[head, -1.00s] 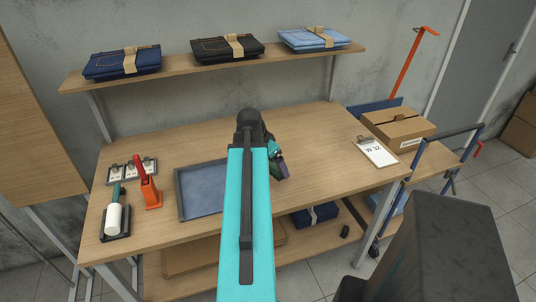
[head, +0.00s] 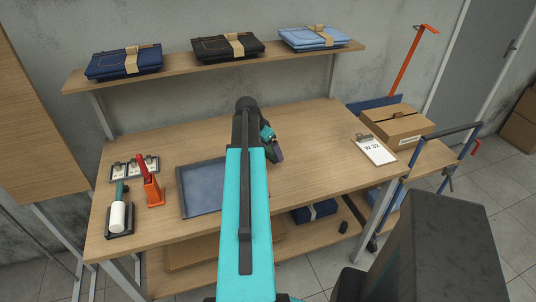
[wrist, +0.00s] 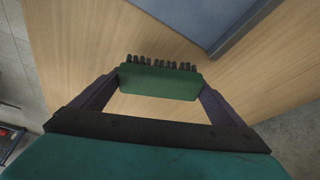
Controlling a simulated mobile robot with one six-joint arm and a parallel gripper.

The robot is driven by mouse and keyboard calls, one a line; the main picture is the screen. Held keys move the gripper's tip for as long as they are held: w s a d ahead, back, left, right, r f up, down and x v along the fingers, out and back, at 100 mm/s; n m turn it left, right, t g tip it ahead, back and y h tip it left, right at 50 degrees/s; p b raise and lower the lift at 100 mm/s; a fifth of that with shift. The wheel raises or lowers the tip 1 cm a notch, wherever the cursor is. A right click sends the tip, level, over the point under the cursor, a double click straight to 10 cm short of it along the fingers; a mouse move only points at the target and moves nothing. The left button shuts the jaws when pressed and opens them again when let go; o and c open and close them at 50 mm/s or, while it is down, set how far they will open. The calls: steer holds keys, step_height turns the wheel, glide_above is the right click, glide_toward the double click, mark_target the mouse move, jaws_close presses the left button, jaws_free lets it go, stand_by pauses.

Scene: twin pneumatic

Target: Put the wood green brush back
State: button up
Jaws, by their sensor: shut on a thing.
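The green brush (wrist: 160,82), a green block with a row of dark bristles, shows in the wrist view. It sits between the two fingers of my gripper (wrist: 161,84), which is shut on it. The bristles point away from the palm. In the head view my gripper (head: 272,148) is above the middle of the wooden table (head: 310,155), partly behind my own arm. The brush is too small and covered to make out clearly there.
A grey-rimmed tray (head: 184,212) with a blue surface lies left of my arm. A clipboard (head: 377,151) lies right. Folded jeans (head: 229,47) lie on the shelf above.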

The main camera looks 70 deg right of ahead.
mark_target(268, 154)
steer(key=shift+f, duration=0.1)
stand_by(0.3)
steer(key=shift+f+p, duration=0.9)
steer(key=shift+f, duration=0.75)
steer(key=shift+f, duration=0.15)
steer(key=o, duration=0.7)
steer(key=shift+r, duration=0.25)
steer(key=b+v, duration=0.3)
steer(key=v, duration=0.8)
steer(key=shift+a+r, duration=0.2)
steer(key=shift+r, duration=0.15)
steer(key=shift+w, duration=0.1)
